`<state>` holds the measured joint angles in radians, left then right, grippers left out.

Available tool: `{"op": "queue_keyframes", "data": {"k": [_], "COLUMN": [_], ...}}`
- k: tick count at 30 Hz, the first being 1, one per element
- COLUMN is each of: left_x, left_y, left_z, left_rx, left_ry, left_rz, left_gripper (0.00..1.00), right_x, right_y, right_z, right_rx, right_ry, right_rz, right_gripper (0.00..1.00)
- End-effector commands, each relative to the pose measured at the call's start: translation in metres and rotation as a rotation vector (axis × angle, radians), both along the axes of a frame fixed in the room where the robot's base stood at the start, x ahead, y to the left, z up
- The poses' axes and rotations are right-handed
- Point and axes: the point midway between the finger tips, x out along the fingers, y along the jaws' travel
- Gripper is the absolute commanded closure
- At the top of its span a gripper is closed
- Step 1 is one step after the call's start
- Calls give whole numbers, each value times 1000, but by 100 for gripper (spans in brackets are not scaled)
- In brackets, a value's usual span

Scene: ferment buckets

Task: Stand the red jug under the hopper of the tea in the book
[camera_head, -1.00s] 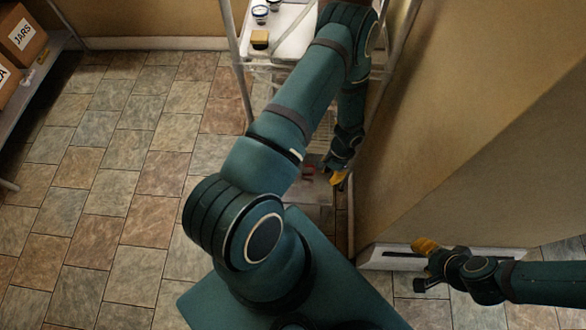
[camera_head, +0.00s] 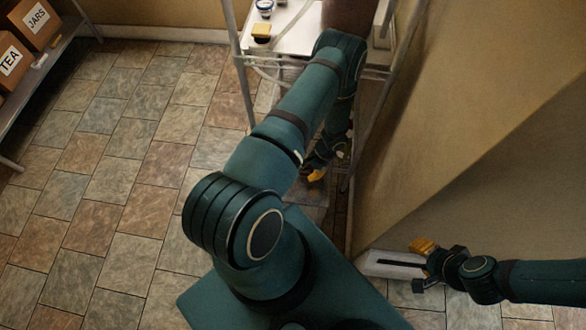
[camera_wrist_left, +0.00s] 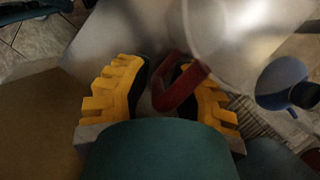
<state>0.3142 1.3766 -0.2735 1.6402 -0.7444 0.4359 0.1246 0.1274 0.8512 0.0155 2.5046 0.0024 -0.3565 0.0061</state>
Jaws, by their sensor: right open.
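The red jug shows in the left wrist view as a red handle (camera_wrist_left: 181,88) with a pale, see-through body (camera_wrist_left: 228,28). My left gripper (camera_wrist_left: 163,88) is open, with its two yellow fingers on either side of the handle. The handle is nearer the right-hand finger; I cannot tell whether they touch. In the head view my left gripper (camera_head: 316,172) is low beside the rack, and the jug is not clearly seen there. My right gripper (camera_head: 424,265) is open and empty near the wall's foot. No hopper of tea or its book can be made out.
A metal rack (camera_head: 240,80) with a white top holds a blue-lidded jar (camera_head: 264,8) and a yellow sponge (camera_head: 261,31). A shelf at left bears boxes marked TEA (camera_head: 12,62) and JARS (camera_head: 36,20). A blue round thing (camera_wrist_left: 283,80) is near the left gripper. Floor at left is clear.

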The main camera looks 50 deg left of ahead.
Motion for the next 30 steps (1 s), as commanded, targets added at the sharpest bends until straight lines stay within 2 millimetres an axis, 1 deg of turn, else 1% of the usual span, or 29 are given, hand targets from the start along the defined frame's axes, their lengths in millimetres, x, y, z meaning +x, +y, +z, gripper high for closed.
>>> {"op": "queue_keyframes", "data": {"k": [4,5,6,7,20,23,26,30], "left_x": [0,0,0,0,0,0,1,1], "left_y": [0,0,0,0,0,0,0,0], "left_z": [1,1,1,1,1,4,15,42], "left_rx": [0,0,0,0,0,0,0,-1], "left_ry": [0,0,0,0,-1,-1,-1,-2], "left_rz": [0,0,0,0,0,0,0,0], "left_gripper": [79,75,90,100,100,100,100,100], "right_x": [0,0,0,0,0,0,1,2], "right_y": [0,0,0,0,0,0,0,0], "right_z": [1,1,1,1,1,1,4,9], "right_rx": [0,0,0,0,0,0,0,-1], "right_ry": [0,0,0,0,0,0,-2,-5], "right_rz": [0,0,0,0,0,0,-2,-4], "right_gripper": [53,53,53,53,53,53,53,53]}}
